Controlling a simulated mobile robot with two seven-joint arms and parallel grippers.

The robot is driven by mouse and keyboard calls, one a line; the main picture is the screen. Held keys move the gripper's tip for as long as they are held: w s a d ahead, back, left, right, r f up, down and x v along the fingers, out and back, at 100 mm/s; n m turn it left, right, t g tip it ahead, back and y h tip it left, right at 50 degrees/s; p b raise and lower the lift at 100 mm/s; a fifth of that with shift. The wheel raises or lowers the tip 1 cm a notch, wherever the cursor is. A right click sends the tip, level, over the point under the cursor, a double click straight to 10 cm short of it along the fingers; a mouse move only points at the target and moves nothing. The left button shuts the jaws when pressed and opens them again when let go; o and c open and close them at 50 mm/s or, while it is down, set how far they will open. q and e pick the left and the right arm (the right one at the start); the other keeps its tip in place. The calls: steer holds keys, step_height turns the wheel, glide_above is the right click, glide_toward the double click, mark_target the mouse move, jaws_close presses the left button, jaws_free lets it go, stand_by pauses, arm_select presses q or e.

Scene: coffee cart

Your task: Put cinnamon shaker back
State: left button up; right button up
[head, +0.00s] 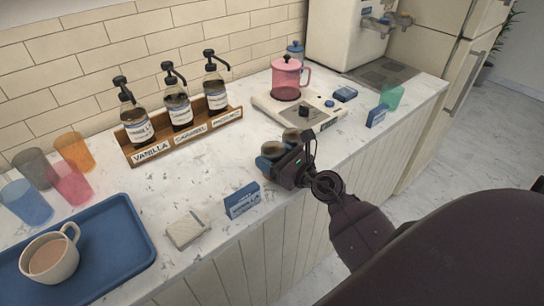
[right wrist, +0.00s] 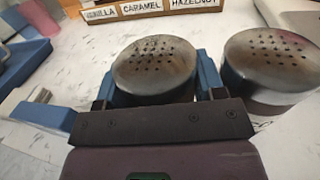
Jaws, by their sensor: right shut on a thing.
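Two shakers with perforated metal lids stand side by side on the counter near its front edge. My right gripper (head: 277,165) is shut on the left shaker (head: 272,148). In the right wrist view the gripper (right wrist: 155,90) has its blue fingers on both sides of this shaker (right wrist: 154,66), just below its lid. The other shaker (head: 291,135) is close by on the right, outside the fingers; it also shows in the right wrist view (right wrist: 272,62). I see no label on either, so I cannot tell which is cinnamon. My left gripper is out of view.
A blue tray (head: 120,232) holds a mug (head: 50,258). A wooden rack (head: 185,140) holds syrup bottles behind.

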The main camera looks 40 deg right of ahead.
steer(key=shift+f, duration=0.15)
steer(key=o, duration=0.7)
